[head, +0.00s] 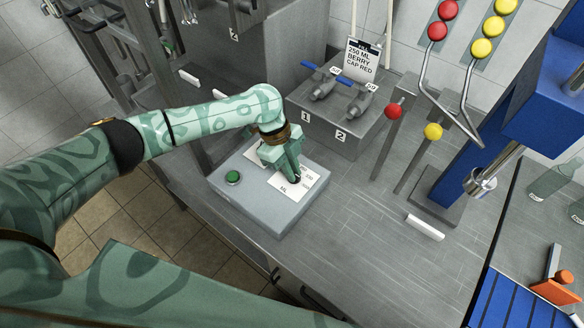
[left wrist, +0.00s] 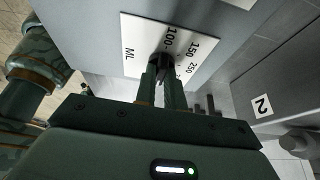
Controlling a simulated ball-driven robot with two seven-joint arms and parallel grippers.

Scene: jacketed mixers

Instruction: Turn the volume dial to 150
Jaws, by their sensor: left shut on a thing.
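The volume dial (left wrist: 161,63) is a small dark knob on a white scale plate (head: 276,182), on top of a grey control box (head: 258,216). In the left wrist view the plate (left wrist: 137,38) reads ML, 100, 150 and 250, with another mark partly hidden. My left gripper (head: 292,170) points down at the plate and is shut on the dial; its two fingers (left wrist: 162,78) flank the knob. The fingers hide much of the dial, and I cannot tell which mark it points at. My right gripper is not in view.
A green button (head: 233,177) sits on the box, left of the plate. Behind stands a grey block with two blue-handled valves (head: 322,87), numbered 1 and 2. A card (head: 361,62) reads 250 ML BERRY CAP RED.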

